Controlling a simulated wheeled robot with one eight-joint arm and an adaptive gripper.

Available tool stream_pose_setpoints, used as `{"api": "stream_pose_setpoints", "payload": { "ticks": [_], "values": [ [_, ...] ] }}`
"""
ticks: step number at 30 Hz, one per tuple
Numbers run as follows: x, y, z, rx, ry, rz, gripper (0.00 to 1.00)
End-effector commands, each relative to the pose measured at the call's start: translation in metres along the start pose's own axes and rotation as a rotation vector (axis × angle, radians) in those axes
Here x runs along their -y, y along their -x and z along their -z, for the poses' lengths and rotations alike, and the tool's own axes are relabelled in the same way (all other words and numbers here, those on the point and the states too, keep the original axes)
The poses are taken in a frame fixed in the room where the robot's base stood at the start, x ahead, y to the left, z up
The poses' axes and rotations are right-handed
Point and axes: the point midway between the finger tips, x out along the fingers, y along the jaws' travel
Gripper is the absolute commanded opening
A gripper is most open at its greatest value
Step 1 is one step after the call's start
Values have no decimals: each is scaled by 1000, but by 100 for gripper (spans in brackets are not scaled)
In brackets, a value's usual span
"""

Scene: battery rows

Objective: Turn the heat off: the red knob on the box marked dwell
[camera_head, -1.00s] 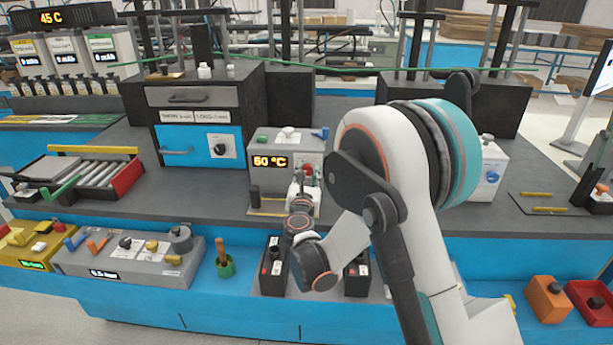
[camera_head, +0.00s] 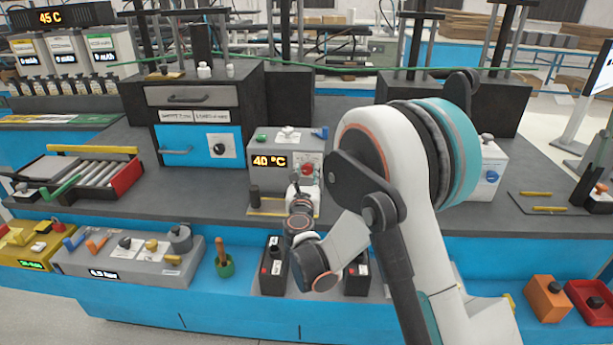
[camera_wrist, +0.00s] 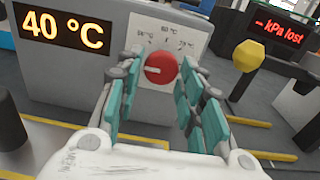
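The red knob (camera_wrist: 160,67) is on the light panel of a grey box (camera_head: 262,180). Its white pointer line points left in the wrist view. The box's display (camera_wrist: 62,28) reads 40 °C. My gripper (camera_wrist: 161,72) faces the knob with its teal-padded fingers apart, one on each side of it. A narrow gap seems to show at each side, so I see no clear grip. In the head view the knob (camera_head: 307,170) is partly hidden behind my gripper (camera_head: 304,187). The small panel labels are hard to read, and I cannot make out "dwell".
A yellow knob (camera_wrist: 249,55) on a post stands right of the box, before a display (camera_wrist: 280,28) reading "kPa lost". A black post (camera_wrist: 10,120) stands at the left. A blue-fronted cabinet (camera_head: 174,145) with a black knob is behind left in the head view.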

Motion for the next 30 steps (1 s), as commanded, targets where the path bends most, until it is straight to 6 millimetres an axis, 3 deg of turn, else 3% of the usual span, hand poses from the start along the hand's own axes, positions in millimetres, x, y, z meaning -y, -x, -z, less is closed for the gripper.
{"api": "stream_pose_setpoints", "payload": {
  "ticks": [14, 30],
  "values": [
    [0, 6, -1, 1, 1, -1, 50],
    [-1, 103, 0, 0, 1, -2, 50]
  ]
}}
